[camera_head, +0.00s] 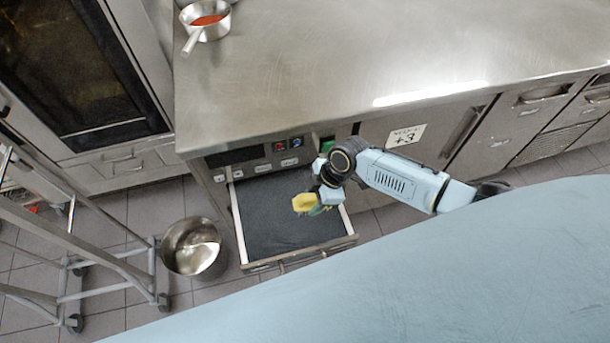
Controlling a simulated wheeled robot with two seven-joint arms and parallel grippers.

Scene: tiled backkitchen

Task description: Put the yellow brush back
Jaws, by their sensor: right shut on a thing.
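The yellow brush (304,203) is in my right gripper (322,204), over the right side of an open drawer (285,226). My right gripper is shut on the brush; the fingers and wrist hide part of it. The drawer has a dark grey bottom, pale side walls and a metal front, and is pulled out from under the steel counter. Its visible bottom looks bare. I cannot tell how high the brush is above the drawer bottom. My left gripper is not in view.
A steel counter (380,50) runs above the drawer, with a saucepan of red sauce (207,20) at its far left. A metal pot (192,247) stands on the tiled floor left of the drawer. A wheeled metal rack (110,262) stands further left.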

